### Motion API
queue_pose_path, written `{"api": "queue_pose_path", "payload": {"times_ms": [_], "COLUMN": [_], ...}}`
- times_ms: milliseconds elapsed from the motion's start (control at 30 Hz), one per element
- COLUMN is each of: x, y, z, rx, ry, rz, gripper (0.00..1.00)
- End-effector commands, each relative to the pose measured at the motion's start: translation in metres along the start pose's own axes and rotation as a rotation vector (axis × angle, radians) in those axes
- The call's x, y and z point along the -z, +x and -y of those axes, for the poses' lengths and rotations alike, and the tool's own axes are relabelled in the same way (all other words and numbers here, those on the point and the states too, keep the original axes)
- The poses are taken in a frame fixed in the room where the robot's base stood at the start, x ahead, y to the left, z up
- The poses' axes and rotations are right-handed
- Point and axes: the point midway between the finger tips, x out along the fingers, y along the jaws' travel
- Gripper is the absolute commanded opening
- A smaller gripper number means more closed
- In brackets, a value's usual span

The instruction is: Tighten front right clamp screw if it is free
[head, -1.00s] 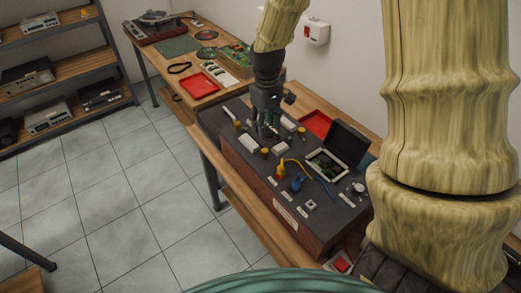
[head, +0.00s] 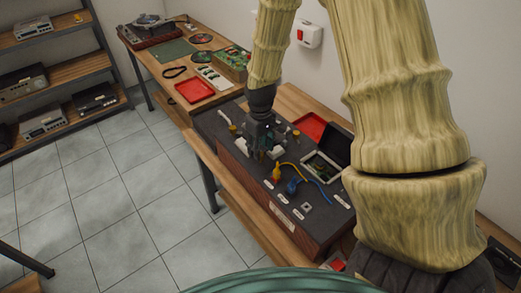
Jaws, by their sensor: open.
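My gripper (head: 263,150) points down over the far left part of a dark-topped box (head: 230,165), low among small pale blocks. Its jaws are open, and I see nothing clearly held between them. A small brass-coloured knob (head: 233,128) stands just left of my gripper, and another small knob (head: 296,133) stands to its right. These look like clamp screws, but they are too small to be sure. My gripper covers the middle of this group, so I cannot make out the front right clamp screw or whether it is free.
A yellow plug (head: 277,172) and a blue plug (head: 292,186) with cables stand nearer on the box. An open case (head: 322,166) with a dark lid is at its right. A red tray (head: 309,126) lies behind. Open tiled floor (head: 110,215) is at left.

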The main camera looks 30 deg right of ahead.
Motion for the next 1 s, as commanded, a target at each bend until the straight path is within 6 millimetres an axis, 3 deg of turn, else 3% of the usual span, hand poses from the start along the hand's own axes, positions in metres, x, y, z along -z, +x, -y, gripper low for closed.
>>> {"api": "queue_pose_path", "payload": {"times_ms": [300,700,767,967,1000], "x": [0.001,0.000,0.000,0.000,0.000], "y": [0.022,0.027,0.027,0.027,0.026], "z": [0.000,0.000,0.000,0.000,0.000], "rx": [0.000,0.000,0.000,0.000,0.000], "ry": [0.000,0.000,0.000,0.000,0.000], "rz": [-0.001,-0.001,-0.001,-0.001,-0.001], "gripper": [0.44,0.44,0.37,0.01,0.00]}}
